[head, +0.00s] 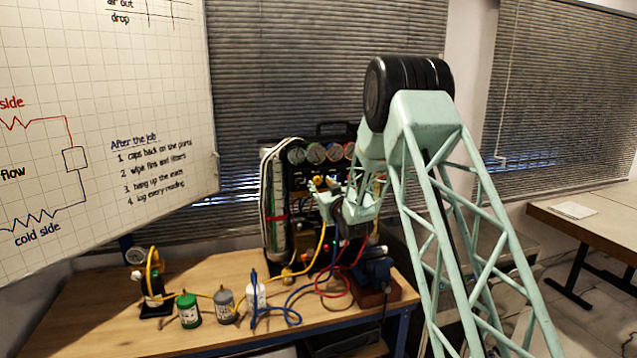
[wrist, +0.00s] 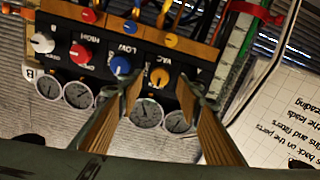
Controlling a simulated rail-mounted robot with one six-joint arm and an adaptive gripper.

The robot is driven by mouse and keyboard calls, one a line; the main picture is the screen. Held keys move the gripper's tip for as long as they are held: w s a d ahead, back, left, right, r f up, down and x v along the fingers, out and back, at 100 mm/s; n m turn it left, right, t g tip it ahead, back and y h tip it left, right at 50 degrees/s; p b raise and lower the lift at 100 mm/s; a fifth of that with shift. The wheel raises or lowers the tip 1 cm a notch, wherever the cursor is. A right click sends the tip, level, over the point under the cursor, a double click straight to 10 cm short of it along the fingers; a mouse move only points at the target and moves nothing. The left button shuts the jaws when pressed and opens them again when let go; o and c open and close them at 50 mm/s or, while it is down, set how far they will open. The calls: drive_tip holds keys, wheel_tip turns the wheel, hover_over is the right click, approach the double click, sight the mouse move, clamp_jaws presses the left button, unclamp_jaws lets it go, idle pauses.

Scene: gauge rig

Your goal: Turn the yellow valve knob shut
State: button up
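The yellow valve knob (wrist: 160,77) is on the dark panel of the gauge rig (wrist: 62,65) in the wrist view, which shows the panel upside down. It is at the end of a row with a blue knob (wrist: 121,66), a red knob (wrist: 80,53) and a white knob (wrist: 42,43). My gripper (wrist: 159,88) is open, with one finger to each side of the yellow knob and visible gaps between. In the head view my gripper (head: 328,190) is in front of the rig and hides part of its panel.
Round gauges (head: 316,153) line the rig's top. Yellow, blue and red hoses (head: 321,250) hang before it onto the wooden bench (head: 95,318). A green can (head: 188,311), a grey can (head: 225,306) and a white bottle (head: 256,296) stand there. A whiteboard (head: 160,80) is at left.

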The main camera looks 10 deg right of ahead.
sight(318, 181)
drive_tip(key=shift+w+a, duration=0.2)
drive_tip(key=shift+w, duration=1.5)
drive_tip(key=shift+c, duration=0.9)
drive_tip(key=c, duration=0.7)
